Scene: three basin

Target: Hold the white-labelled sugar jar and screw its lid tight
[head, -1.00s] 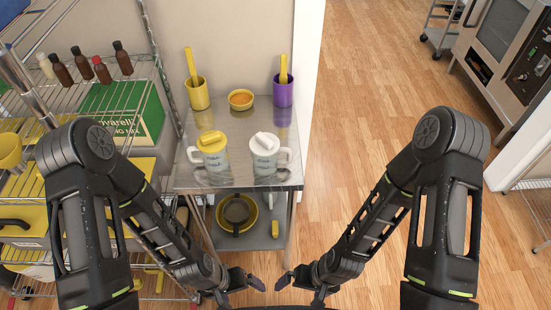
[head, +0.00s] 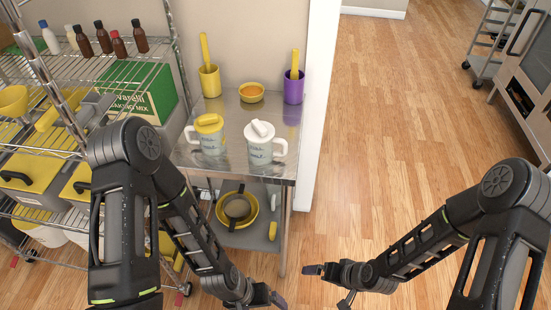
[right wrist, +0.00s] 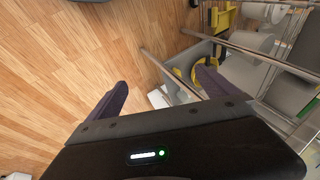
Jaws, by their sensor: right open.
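Two jars with handles stand upright on the steel table (head: 232,170). The left jar (head: 211,143) has a yellow lid and the right jar (head: 260,153) has a white lid. Both bodies look pale with dark writing too small to read, so I cannot tell which one is the sugar jar. Both lids sit on the jars; how tight they are cannot be seen. My right gripper (head: 328,285) is open and empty, low in front of the table to the right; its fingers also show in the right wrist view (right wrist: 162,77). My left gripper (head: 264,298) is low before the table, partly cut off, touching neither jar.
Behind the jars stand a yellow cup (head: 209,82), a small yellow bowl (head: 252,93) and a purple cup (head: 293,90). A wire rack (head: 70,75) with bottles and boxes is at the left. Pans (head: 237,208) lie on the table's lower shelf. Open floor lies right.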

